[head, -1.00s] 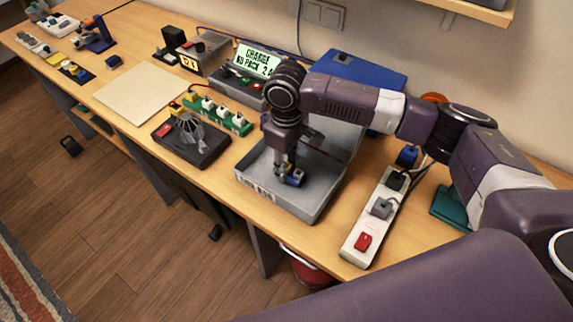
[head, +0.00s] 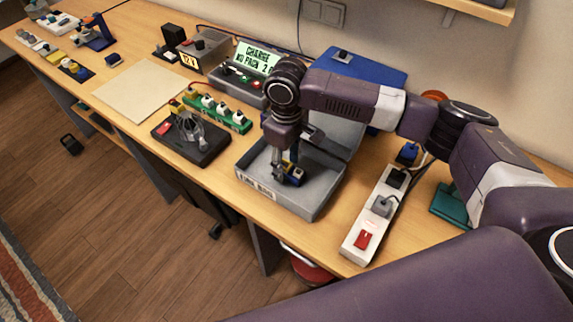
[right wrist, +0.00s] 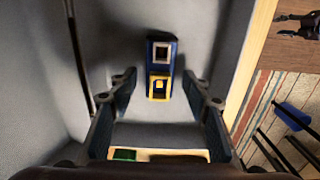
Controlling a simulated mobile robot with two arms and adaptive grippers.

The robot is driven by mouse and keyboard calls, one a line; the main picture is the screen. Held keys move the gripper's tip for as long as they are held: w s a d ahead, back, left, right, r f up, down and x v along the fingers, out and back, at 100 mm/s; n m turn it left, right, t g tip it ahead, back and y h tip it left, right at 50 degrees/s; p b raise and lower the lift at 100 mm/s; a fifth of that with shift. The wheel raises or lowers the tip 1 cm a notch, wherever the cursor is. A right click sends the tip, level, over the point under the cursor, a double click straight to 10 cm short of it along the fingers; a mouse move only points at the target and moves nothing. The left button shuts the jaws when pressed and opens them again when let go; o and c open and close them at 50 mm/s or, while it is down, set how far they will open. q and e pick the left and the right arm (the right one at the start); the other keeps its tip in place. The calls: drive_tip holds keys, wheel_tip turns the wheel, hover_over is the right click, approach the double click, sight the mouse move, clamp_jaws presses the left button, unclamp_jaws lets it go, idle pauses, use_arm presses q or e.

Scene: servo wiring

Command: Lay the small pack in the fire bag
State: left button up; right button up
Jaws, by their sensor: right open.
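The small pack (head: 294,173), blue with a yellow end, lies inside the open grey fire bag (head: 314,206). In the right wrist view the pack (right wrist: 161,68) rests on the grey floor of the bag (right wrist: 215,35). My right gripper (head: 287,170) reaches down into the bag from above. In the wrist view its fingers (right wrist: 160,88) are spread apart, with the pack between and beyond their tips, and clear gaps show on both sides. My left gripper is not in view.
A white power strip (head: 378,207) with plugs stands right of the bag. Left of it are a black tray (head: 208,148) with a clawed fixture and a green strip (head: 236,120). The charger (head: 245,85) is behind. A pale mat (head: 140,88) lies bare farther left.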

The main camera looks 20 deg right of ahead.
wheel_tip(320, 180, up, 11)
drive_tip(key=b, duration=0.2)
drive_tip(key=shift+r, duration=0.15)
idle(0.4)
